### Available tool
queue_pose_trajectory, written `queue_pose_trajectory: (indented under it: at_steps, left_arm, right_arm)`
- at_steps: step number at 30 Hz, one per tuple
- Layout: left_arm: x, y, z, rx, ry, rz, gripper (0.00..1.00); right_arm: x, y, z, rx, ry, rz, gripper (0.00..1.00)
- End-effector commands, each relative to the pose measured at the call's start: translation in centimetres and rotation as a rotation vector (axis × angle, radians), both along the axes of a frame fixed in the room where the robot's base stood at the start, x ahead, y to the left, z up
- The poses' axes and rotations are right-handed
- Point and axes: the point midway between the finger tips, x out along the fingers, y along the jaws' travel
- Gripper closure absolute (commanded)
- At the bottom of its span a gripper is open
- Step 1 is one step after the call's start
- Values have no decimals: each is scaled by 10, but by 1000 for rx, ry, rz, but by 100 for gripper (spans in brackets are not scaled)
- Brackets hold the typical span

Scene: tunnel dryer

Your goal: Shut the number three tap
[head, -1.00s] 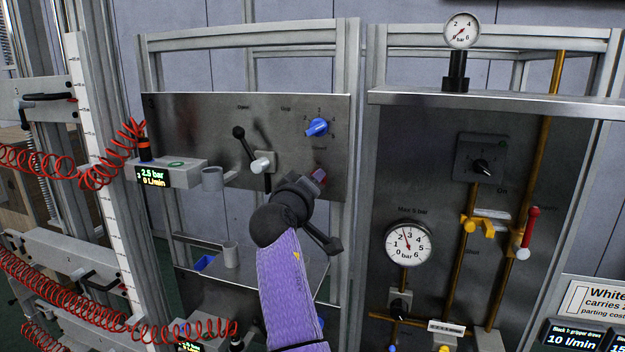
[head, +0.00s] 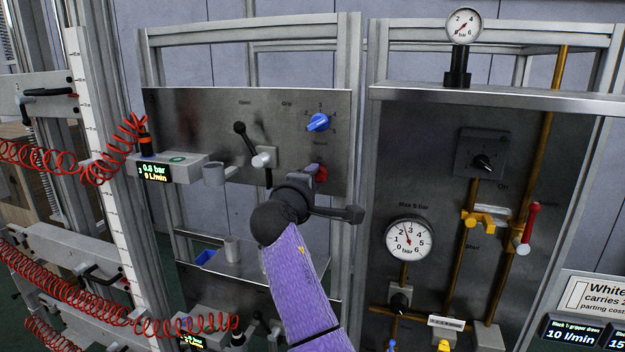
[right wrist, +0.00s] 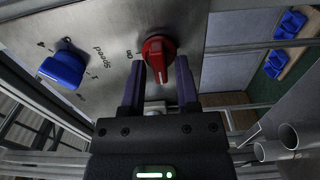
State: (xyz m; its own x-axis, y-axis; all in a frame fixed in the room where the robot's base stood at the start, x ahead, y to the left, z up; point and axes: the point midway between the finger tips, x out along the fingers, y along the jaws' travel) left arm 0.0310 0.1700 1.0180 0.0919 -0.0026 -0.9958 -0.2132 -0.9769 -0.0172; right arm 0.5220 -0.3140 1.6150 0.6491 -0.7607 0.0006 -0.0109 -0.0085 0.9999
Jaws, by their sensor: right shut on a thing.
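A red rotary knob (head: 321,174) sits low on the right side of the left steel panel (head: 200,130). In the right wrist view the knob (right wrist: 157,50) is between the two finger ends, with "On" lettered beside it. My right gripper (head: 312,178) is shut on this knob; the wrist view also shows the gripper (right wrist: 160,76). The fingers hide part of the knob in the head view. A small display (head: 155,172) left of the panel reads 0.8 bar and 0 L/min, with a 3 at its edge. My left gripper is not in view.
A blue dial (head: 318,122) is above the red knob, and a black-knobbed lever (head: 245,140) is to its left. The right panel carries a round gauge (head: 409,241), a black switch (head: 484,163) and a red-handled tap (head: 531,225). Red coiled hoses (head: 60,290) hang at left.

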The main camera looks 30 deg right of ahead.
Motion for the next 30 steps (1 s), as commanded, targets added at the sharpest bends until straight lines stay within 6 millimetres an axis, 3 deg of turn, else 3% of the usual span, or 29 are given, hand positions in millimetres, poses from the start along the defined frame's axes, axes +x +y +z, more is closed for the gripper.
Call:
queue_pose_trajectory:
  at_steps: [17,18,23,30]
  left_arm:
    - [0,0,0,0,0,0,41]
    - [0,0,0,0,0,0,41]
    - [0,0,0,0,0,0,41]
    - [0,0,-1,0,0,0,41]
  right_arm:
    - [0,1,-1,-18,24,1,100]
    - [0,1,-1,-18,24,1,80]
    - [0,0,-1,-17,23,1,47]
    - [0,1,-1,-18,23,0,47]
